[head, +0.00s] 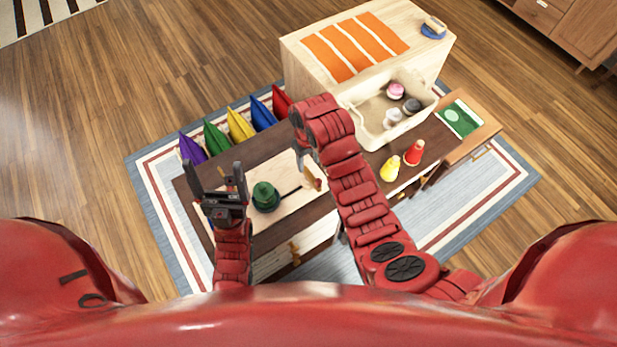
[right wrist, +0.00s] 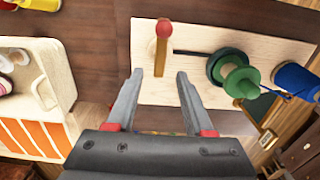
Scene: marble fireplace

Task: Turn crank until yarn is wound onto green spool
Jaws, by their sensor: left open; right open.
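The green spool (head: 265,197) sits on a light wooden board (head: 290,203); it also shows in the right wrist view (right wrist: 233,75). A dark shaft runs from it to the wooden crank (right wrist: 159,58), which has a red knob (right wrist: 163,28). A blue yarn spool (right wrist: 296,80) is at the right edge there, with a thin blue strand near the green spool. My right gripper (right wrist: 160,76) is open, its fingertips either side of the crank's lower end; I cannot tell the depth gap. My left gripper (head: 214,172) is open, left of the green spool.
A cream bin (head: 372,143) with several small items stands behind, beside a wooden cabinet (head: 300,60) with orange strips. Yellow (head: 390,168) and red (head: 414,152) cone-like pieces stand on the dark table right of my right arm. Several coloured pouches (head: 240,124) line the back edge.

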